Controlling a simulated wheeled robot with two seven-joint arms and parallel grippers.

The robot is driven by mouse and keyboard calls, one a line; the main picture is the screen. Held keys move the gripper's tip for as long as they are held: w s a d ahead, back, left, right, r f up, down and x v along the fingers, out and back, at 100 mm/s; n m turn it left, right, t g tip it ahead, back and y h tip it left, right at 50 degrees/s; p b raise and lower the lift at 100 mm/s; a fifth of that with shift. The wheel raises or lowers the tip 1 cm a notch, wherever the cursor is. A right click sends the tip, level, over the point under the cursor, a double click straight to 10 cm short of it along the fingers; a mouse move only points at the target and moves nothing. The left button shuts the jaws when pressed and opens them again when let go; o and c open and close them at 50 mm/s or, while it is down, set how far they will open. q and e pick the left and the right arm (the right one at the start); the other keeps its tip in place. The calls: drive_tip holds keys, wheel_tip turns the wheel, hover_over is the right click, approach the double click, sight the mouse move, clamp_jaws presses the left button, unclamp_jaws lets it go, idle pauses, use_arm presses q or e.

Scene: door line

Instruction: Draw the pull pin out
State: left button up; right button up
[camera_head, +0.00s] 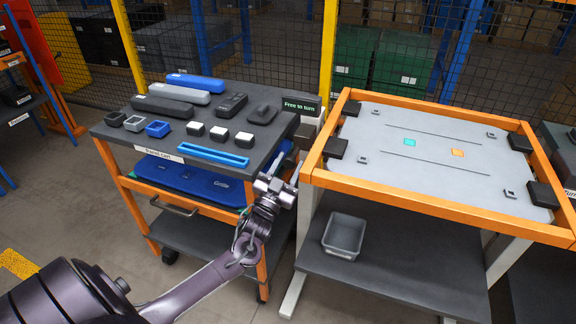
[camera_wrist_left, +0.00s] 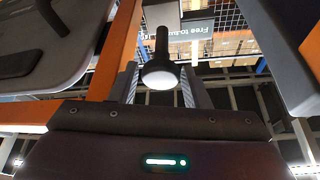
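The pull pin (camera_wrist_left: 161,62) shows in the left wrist view as a dark shaft with a flared knob and a pale round end face. It hangs from a light block (camera_wrist_left: 162,14) below the "Free to turn" sign (camera_wrist_left: 188,32). My left gripper (camera_wrist_left: 157,88) is open, with one finger on each side of the knob; I cannot tell whether either finger touches it. In the head view my left gripper (camera_head: 289,176) is in the gap between the dark cart and the orange-framed table, below the sign (camera_head: 300,105). The pin cannot be made out there. My right gripper is out of view.
The dark cart top (camera_head: 112,131) at left carries several blocks and bars. The orange-framed table (camera_head: 420,199) stands close on the right, with a grey bin (camera_head: 344,236) on its lower shelf. Room between them is narrow. A mesh fence is behind.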

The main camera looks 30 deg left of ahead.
use_arm(q)
drive_tip(key=b+v, duration=0.1)
drive_tip(key=v, duration=0.7)
drive_tip(key=shift+w, duration=0.1)
drive_tip(key=s+d+f+g, duration=0.1)
drive_tip(key=s+f+g, duration=0.3)
drive_tip(key=f, duration=0.8)
drive_tip(key=s+f+g, duration=0.3)
drive_tip(key=f, duration=0.8)
drive_tip(key=s+d+f+g, duration=0.1)
drive_tip(key=s+f+g, duration=0.3)
drive_tip(key=f, duration=0.8)
drive_tip(key=s+d+f+g+h, duration=0.1)
drive_tip(key=s+d+f+g, duration=0.2)
drive_tip(key=s+f, duration=0.3)
drive_tip(key=s+d+f+g+h, duration=0.1)
drive_tip(key=s+d+f+g, duration=0.2)
drive_tip(key=s, duration=1.1)
drive_tip(key=s+d+f+g, duration=0.4)
drive_tip(key=s+d+f, duration=0.2)
drive_tip(key=s+f, duration=0.4)
drive_tip(key=shift+s+m+h, duration=0.3)
drive_tip(key=shift+s+h, duration=0.1)
drive_tip(key=shift+s, duration=0.15)
drive_tip(key=shift+w+f, duration=0.1)
